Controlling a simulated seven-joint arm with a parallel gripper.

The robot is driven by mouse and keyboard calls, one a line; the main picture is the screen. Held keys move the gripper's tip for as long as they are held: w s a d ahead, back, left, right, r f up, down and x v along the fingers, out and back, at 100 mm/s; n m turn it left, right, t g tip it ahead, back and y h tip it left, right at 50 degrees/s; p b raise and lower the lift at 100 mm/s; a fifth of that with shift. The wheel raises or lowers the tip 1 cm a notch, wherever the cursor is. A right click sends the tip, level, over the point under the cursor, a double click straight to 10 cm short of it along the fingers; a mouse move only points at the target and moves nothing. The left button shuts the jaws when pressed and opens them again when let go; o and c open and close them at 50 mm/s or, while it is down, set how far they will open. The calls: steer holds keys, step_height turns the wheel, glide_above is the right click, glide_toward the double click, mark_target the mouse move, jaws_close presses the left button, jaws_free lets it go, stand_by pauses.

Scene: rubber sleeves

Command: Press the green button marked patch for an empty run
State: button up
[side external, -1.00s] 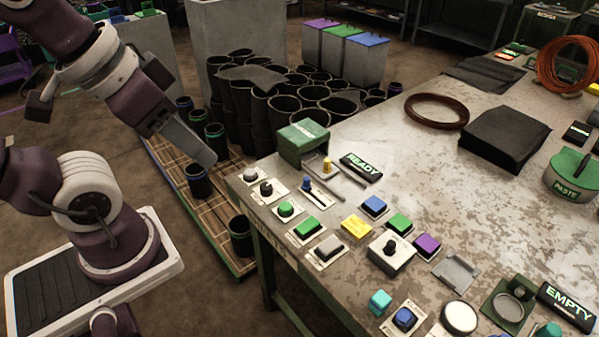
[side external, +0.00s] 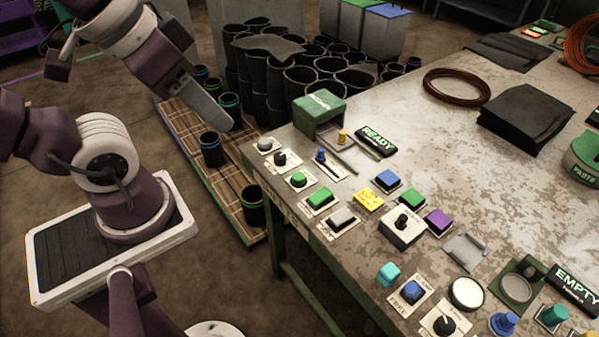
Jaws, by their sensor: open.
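My gripper (side external: 222,121) is up at the left, beyond the bench's left edge, pointing down and right. It touches no button and holds nothing visible. Its fingers overlap in this view, so the gap between them is hidden.
A green-topped box (side external: 318,104) and a READY sign (side external: 376,140) stand behind the buttons. An EMPTY sign (side external: 575,287) lies at right.

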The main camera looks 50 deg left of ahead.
steer(key=shift+c, duration=0.2)
jaws_close()
stand_by(1.6)
